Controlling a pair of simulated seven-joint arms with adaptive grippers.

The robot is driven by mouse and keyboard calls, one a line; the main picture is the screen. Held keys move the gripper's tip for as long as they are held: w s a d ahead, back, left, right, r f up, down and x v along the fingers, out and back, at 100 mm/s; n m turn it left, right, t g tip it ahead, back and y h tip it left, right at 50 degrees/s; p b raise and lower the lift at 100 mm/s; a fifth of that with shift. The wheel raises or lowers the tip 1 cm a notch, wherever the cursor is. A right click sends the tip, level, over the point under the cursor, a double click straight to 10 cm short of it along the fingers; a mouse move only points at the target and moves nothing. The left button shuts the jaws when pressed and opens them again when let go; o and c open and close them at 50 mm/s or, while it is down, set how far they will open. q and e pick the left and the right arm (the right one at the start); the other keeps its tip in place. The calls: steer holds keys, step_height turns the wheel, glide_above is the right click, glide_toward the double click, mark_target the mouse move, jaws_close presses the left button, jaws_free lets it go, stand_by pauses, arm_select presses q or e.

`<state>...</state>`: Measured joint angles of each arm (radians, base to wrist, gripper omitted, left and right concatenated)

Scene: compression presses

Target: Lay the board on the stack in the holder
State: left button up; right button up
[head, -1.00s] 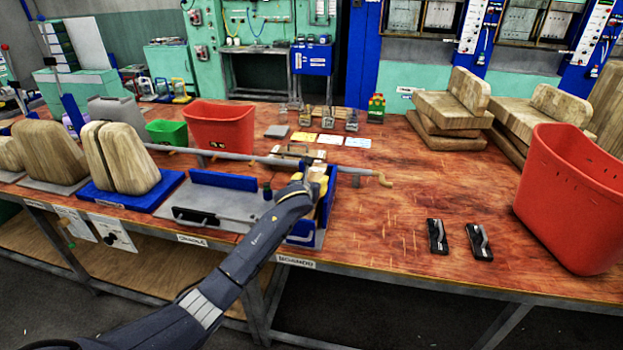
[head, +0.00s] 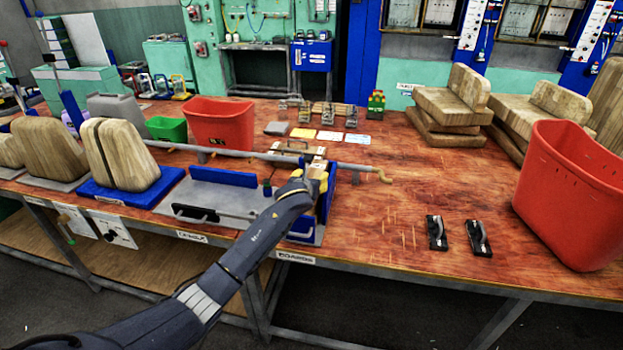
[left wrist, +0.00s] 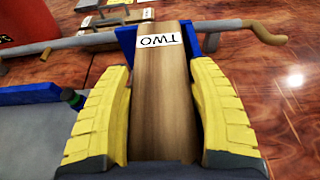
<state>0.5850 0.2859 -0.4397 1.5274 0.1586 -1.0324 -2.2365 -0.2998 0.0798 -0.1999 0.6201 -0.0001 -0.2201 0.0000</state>
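A wooden board (left wrist: 160,100) with a white label reading TWO lies lengthwise between the two yellow finger pads of my left gripper (left wrist: 163,115) in the left wrist view. The pads appear to close on both its long sides. In the head view my left gripper (head: 317,174) is at the blue-walled holder (head: 327,207) near the table's front edge. Blue holder walls (left wrist: 210,42) flank the board's far end in the left wrist view. The arm and gripper cover most of the holder, and any stack beneath the board is hidden. My right gripper is not in view.
A grey horizontal bar (head: 235,154) with a bent end runs behind the holder. A grey plate with a blue block (head: 223,177) stands to the left. Two black-handled clamps (head: 479,238) and a red bin (head: 567,200) are at right.

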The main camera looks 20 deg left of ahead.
arm_select(q)
steer(key=o, duration=0.5)
steer(key=shift+s+d+f, duration=0.1)
steer(key=shift+s+f, duration=0.1)
steer(key=shift+f, duration=0.5)
steer(key=shift+s+f, duration=0.2)
steer(key=shift+f, duration=0.5)
steer(key=shift+o, duration=0.2)
steer(key=shift+s+d+r, duration=0.2)
steer(key=shift+s+r, duration=0.1)
steer(key=shift+s, duration=0.3)
steer(key=s+r, duration=0.6)
steer(key=s, duration=0.3)
steer(key=shift+a+r, duration=0.15)
steer(key=shift+r, duration=0.05)
